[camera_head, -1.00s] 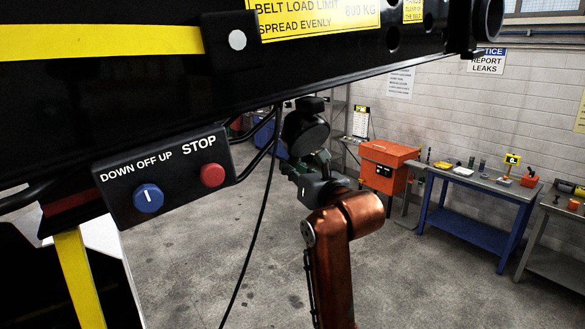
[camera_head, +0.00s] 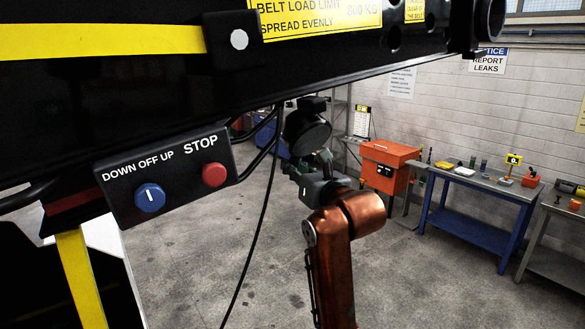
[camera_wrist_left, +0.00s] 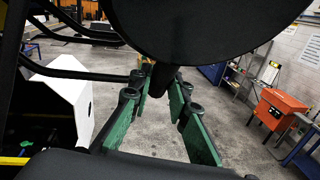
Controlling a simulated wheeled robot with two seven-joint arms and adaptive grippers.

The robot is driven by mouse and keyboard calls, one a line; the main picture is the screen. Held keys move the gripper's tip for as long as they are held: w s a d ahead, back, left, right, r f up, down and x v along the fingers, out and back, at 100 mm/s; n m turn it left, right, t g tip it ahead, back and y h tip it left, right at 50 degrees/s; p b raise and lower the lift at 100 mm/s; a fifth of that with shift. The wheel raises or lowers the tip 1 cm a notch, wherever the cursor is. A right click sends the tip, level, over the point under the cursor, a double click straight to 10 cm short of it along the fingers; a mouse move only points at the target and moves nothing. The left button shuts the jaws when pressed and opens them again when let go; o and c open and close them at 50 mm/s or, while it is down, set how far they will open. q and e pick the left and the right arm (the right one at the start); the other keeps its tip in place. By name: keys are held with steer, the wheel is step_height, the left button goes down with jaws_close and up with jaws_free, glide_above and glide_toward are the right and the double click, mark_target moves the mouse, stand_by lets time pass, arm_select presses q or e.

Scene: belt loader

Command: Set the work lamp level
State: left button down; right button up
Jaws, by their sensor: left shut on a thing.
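The work lamp (camera_head: 308,132) is a round black lamp hanging under the dark belt frame. Its face looks tilted in the head view. In the left wrist view the lamp (camera_wrist_left: 200,28) is a large black disc across the top, with a short dark stem below it. My left gripper (camera_head: 312,164) is right below the lamp. Its green fingers in the left wrist view (camera_wrist_left: 162,84) are shut on the lamp's stem. The lamp's far side and its mount are partly hidden. My right gripper is not in view.
A control box (camera_head: 168,177) with a blue knob and a red stop button hangs to the left. A black cable (camera_head: 254,232) hangs beside my arm.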

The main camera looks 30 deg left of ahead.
arm_select(q)
steer(key=shift+w+d+r, duration=0.1)
steer(key=shift+d+r, duration=0.05)
steer(key=c, duration=2.2)
jaws_free()
steer(key=shift+c, duration=0.2)
steer(key=o, duration=0.4)
steer(key=shift+w+d, duration=0.15)
steer(key=shift+d, duration=0.05)
steer(key=shift+a, duration=0.1)
steer(key=shift+a, duration=0.1)
steer(key=shift+s, duration=0.2)
steer(key=v, duration=1.2)
steer(key=shift+c, duration=0.3)
